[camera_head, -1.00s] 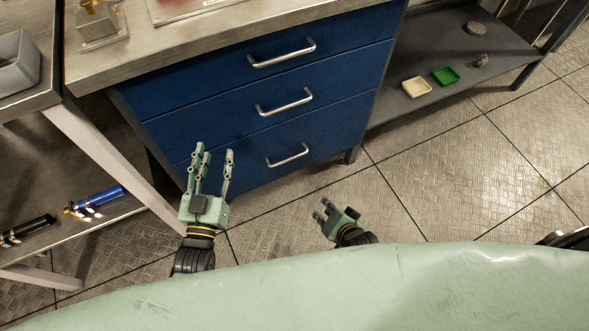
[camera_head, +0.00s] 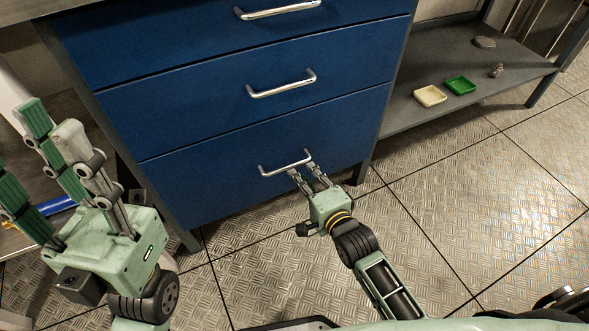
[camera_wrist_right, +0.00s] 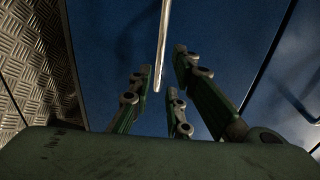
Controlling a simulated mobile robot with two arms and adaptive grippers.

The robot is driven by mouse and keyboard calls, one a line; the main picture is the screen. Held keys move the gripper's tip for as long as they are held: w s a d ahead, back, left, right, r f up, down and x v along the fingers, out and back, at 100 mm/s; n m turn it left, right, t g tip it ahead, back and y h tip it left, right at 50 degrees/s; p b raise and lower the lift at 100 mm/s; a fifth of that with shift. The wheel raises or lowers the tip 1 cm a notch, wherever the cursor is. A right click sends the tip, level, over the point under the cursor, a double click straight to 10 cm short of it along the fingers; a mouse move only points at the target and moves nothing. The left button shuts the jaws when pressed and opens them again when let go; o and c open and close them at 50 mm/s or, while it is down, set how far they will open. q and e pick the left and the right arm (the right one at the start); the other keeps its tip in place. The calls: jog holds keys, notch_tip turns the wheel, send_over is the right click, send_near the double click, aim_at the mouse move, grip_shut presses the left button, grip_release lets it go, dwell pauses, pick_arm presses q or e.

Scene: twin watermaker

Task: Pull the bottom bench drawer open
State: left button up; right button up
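The bottom bench drawer (camera_head: 235,178) is blue and shut, with a silver bar handle (camera_head: 284,166) across its front. My right gripper (camera_head: 310,178) is at the right end of this handle in the head view. In the right wrist view, my right gripper's fingers (camera_wrist_right: 160,95) are spread apart, with the handle (camera_wrist_right: 162,45) running between them. I cannot tell whether any finger touches it. My left gripper (camera_head: 65,140) is open and empty at the left, large and near the head camera, away from the drawer.
Two more blue drawers with silver handles (camera_head: 282,84) are above, both shut. A grey low shelf (camera_head: 425,65) at the right holds a cream tray (camera_head: 430,96) and a green tray (camera_head: 460,85). The metal floor (camera_head: 430,190) at the right is clear.

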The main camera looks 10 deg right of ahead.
aim_at(294, 165)
jog(key=b+x, duration=0.2)
jog(key=x, duration=0.4)
jog(key=shift+w+a+b, duration=0.1)
jog(key=shift+w+b, duration=0.15)
jog(key=shift+b, duration=0.05)
grip_shut()
